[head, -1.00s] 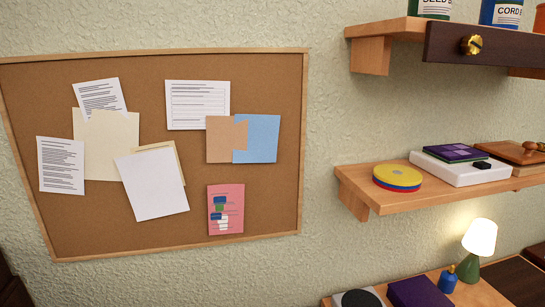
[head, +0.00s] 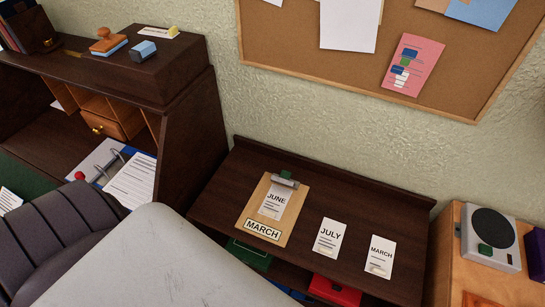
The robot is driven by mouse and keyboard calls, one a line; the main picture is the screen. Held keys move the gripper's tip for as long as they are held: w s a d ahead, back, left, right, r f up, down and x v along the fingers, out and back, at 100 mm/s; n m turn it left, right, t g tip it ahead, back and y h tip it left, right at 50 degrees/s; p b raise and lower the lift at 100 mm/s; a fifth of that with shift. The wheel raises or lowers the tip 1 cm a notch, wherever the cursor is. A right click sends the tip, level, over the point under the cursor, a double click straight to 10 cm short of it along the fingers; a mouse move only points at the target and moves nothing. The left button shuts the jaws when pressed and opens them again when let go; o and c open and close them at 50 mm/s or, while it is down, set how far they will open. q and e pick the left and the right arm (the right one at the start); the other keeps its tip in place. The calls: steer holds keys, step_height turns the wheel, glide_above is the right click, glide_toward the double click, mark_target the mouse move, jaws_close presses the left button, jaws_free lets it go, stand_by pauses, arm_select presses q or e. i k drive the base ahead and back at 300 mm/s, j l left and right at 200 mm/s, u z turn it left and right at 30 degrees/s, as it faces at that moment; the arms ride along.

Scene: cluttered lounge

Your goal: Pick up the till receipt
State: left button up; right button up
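I cannot tell which paper, if any, is the till receipt. A clipboard (head: 244,213) lies on the dark wooden shelf unit (head: 330,192), with a MARCH label at its lower end. A white slip headed JUNE (head: 274,202) is under its clip. To its right lie a slip headed JULY (head: 328,237) and a slip headed MARCH (head: 380,256), apart from each other. Neither of my grippers is in view.
A dark desk hutch (head: 185,125) stands at left, with a stamp (head: 107,41) on top and an open ring binder (head: 128,180) inside. A dark chair (head: 65,235) and a pale grey surface (head: 180,265) fill the near left.

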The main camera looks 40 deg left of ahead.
mark_target(274, 206)
steer(key=u, duration=1.05)
